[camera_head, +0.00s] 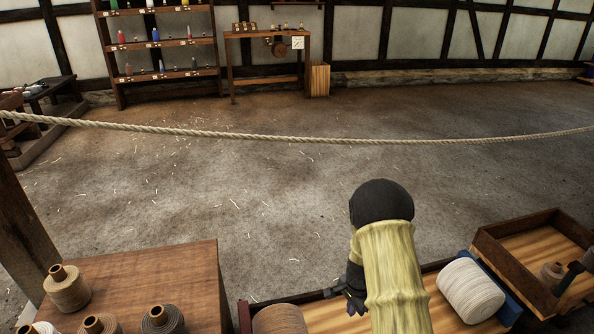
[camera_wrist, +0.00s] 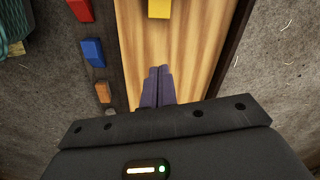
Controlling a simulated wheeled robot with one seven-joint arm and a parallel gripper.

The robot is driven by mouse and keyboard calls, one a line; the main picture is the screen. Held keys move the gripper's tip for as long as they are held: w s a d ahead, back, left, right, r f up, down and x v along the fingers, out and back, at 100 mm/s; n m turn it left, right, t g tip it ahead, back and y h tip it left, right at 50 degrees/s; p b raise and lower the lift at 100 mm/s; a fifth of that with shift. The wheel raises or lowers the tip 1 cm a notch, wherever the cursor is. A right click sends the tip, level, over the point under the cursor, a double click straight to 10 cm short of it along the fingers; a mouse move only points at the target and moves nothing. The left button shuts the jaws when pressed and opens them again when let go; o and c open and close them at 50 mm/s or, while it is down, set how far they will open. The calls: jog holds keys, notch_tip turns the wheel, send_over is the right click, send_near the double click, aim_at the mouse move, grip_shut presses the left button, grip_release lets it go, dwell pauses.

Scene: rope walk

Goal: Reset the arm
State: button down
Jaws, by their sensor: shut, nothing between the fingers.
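In the wrist view my gripper (camera_wrist: 158,72) points down with its two dark fingers together and nothing between them. Below it is a pale wooden surface (camera_wrist: 190,45) with dark edges. In the head view my arm, in a pale yellow cover, reaches over a wooden tray (camera_head: 340,316) at the bottom. The end of the arm is mostly hidden there.
A white spool (camera_head: 470,290) and an open wooden box (camera_head: 528,255) stand right of the arm. A table (camera_head: 150,275) with several spools is at lower left. A rope (camera_head: 300,138) spans the room. Coloured blocks, one yellow (camera_wrist: 159,8), one blue (camera_wrist: 93,52), lie near my fingers.

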jog(key=s+a+r+n+t+p, duration=0.15)
jog(key=s+r+n, duration=0.45)
jog(key=s+r, duration=0.6)
jog(key=s+r+n+t+p, duration=0.1)
jog(key=s+r+n+p, duration=0.4)
jog(key=r, duration=1.1)
notch_tip(320, 180, up, 37)
jog(key=s+n+p, duration=0.1)
jog(key=s+p, duration=0.1)
jog(key=p, duration=3.2)
jog(key=shift+d+f+p, duration=0.2)
jog(key=shift+p, duration=0.2)
jog(key=shift+g, duration=0.25)
